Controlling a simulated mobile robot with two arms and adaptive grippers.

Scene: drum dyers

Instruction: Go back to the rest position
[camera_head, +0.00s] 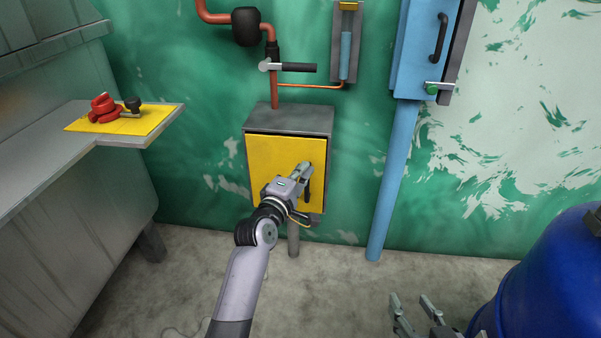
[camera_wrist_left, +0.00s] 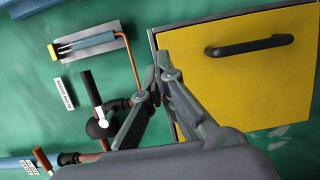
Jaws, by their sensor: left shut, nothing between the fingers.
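My left gripper (camera_head: 304,168) is in front of the grey wall box with the yellow door (camera_head: 270,160). Its fingers are together and empty, and they also show in the left wrist view (camera_wrist_left: 162,72). The door's black handle (camera_wrist_left: 249,45) lies to the right of the fingers there, apart from them. The yellow door looks closed. My right gripper (camera_head: 412,300) is at the bottom of the head view, left of the blue drum (camera_head: 550,280). Its two fingers are spread apart with nothing seen between them.
A copper pipe with a black-handled valve (camera_head: 295,67) runs above the box. A blue post (camera_head: 391,180) and blue cabinet (camera_head: 425,50) stand to its right. A grey bench (camera_head: 60,150) at left bears a yellow plate (camera_head: 155,120) with a red valve (camera_head: 104,106). Bare floor lies below.

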